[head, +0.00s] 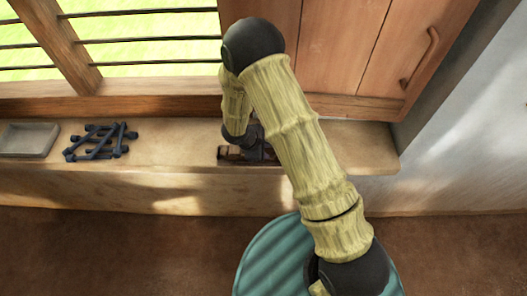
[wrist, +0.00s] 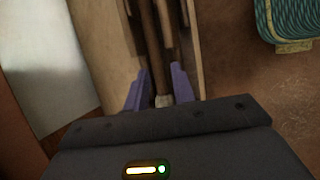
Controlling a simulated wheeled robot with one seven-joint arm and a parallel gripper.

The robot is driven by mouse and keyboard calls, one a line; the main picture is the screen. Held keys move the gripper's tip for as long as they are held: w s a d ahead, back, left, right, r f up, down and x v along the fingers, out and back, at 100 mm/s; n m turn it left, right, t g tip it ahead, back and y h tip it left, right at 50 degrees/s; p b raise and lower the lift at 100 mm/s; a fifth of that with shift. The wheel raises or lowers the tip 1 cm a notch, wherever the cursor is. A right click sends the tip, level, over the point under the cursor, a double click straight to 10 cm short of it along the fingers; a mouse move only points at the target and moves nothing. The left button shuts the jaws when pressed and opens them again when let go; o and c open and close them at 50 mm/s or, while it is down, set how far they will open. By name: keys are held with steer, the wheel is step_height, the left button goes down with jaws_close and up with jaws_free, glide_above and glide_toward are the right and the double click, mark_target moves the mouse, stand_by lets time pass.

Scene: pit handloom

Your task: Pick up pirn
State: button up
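In the wrist view, a slim brown stick with a pale end, which looks like a pirn (wrist: 163,99), lies lengthwise between the two purple fingers of my gripper (wrist: 161,78). The fingers stand on either side of it, apart, with a narrow gap showing beside it. Other brown wooden pieces lie around its far part. In the head view, a low dark brown wooden item (head: 231,154) sits on the window ledge under my wrist. My arm hides much of it there, and the fingertips cannot be made out.
The ledge (head: 160,150) runs below a barred window and wooden shutters (head: 340,45). A pile of dark blue rods (head: 97,141) and a grey tray (head: 28,138) lie to the left. The ledge between the pile and my gripper is clear. A teal ribbed round object (head: 268,262) stands in front.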

steer(key=shift+d+f, duration=0.6)
jaws_close()
steer(key=shift+w+f, duration=0.2)
steer(key=shift+w, duration=0.1)
steer(key=shift+s+a, duration=0.1)
steer(key=shift+a, duration=0.05)
